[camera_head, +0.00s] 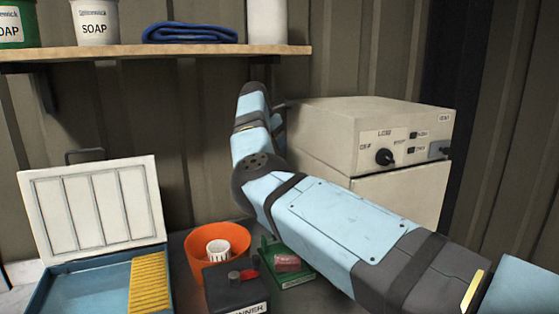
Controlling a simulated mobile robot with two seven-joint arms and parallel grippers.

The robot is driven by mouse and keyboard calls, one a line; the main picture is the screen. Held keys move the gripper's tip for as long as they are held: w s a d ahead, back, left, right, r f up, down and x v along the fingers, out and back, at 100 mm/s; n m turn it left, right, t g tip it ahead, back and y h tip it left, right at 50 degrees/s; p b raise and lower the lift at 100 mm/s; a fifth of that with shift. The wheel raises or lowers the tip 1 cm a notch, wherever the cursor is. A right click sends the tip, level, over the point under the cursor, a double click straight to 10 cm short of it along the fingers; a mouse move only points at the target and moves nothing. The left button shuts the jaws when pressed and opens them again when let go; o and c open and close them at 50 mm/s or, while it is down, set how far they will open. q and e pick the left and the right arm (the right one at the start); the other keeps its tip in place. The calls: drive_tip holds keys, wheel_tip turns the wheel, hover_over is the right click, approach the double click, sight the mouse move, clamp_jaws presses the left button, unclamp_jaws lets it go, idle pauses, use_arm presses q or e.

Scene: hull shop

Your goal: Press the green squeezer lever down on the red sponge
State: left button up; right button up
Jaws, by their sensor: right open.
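The green squeezer (297,281) stands on the bench at lower centre. The red sponge (287,262) lies in it. A green upright part, apparently the lever (264,243), stands raised at its left and is partly hidden by my arm. My right arm comes in from the lower right, passes in front of the squeezer's right side and bends upward. My right gripper (279,118) is mostly hidden behind its own arm links, well above the squeezer; it is open and apart from the lever and sponge. My left gripper is out of view.
A dark box (235,292) with a red lever sits in front. A blue bin (85,285) with an open white lid is at left. A beige machine (345,125) stands behind; a wooden shelf (160,51) hangs above.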

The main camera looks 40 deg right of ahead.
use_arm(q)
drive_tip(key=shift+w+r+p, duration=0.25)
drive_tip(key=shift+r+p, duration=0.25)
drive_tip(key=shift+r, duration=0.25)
use_arm(e)
drive_tip(key=x, duration=0.7)
drive_tip(key=shift+w, duration=0.1)
clamp_jaws()
drive_tip(key=shift+s+a+f+b, duration=0.2)
drive_tip(key=shift+s+f+b, duration=0.1)
drive_tip(key=shift+s+b, duration=0.2)
use_arm(q)
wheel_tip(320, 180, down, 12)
drive_tip(key=b, duration=1.6)
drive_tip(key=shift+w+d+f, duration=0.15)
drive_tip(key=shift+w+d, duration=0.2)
use_arm(e)
drive_tip(key=s+a+f, duration=0.2)
drive_tip(key=s+f, duration=0.1)
drive_tip(key=s, duration=0.5)
drive_tip(key=s+a+f+t, duration=0.1)
drive_tip(key=s+f, duration=0.3)
drive_tip(key=s, duration=0.4)
drive_tip(key=shift+s+a+f, duration=0.2)
drive_tip(key=shift+a+f, duration=0.1)
drive_tip(key=shift+a, duration=0.15)
